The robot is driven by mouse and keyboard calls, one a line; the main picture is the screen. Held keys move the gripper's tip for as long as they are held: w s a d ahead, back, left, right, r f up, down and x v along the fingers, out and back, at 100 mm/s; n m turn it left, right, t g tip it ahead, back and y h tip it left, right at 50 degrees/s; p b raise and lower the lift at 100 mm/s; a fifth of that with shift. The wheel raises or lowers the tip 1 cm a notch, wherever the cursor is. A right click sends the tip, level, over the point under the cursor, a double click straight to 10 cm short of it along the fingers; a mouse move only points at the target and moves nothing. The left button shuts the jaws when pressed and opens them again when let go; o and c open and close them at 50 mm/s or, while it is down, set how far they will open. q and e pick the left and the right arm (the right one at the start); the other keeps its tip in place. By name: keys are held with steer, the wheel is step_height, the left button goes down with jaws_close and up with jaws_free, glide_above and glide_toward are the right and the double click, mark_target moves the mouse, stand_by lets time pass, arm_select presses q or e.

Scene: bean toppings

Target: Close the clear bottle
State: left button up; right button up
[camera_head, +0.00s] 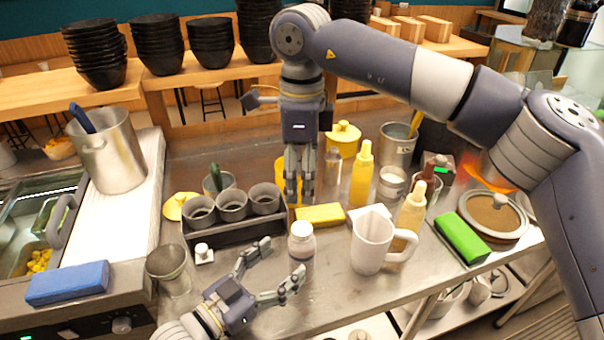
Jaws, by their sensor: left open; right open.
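A small clear bottle (301,250) with a white top stands upright near the front middle of the steel counter. I cannot tell whether the white top is a seated cap or a bare rim. My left gripper (285,257) is low over the counter, just left of the bottle. Its fingers are spread and empty, and the bottle stands by the opening between them. My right gripper (300,198) points down behind and above the bottle, its fingers close together but open, with nothing seen between them. A small white knobbed piece (203,252) lies by the rack.
A rack (232,234) with grey cups stands left of the bottle, and a white mug (370,246) stands right. Yellow bottles (361,178), a yellow sponge (320,215) and a green sponge (461,237) are nearby. A glass (169,272) stands by my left arm.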

arm_select(q)
steer(key=v, duration=0.5)
steer(key=shift+s+a, duration=0.2)
steer(key=shift+s, duration=0.05)
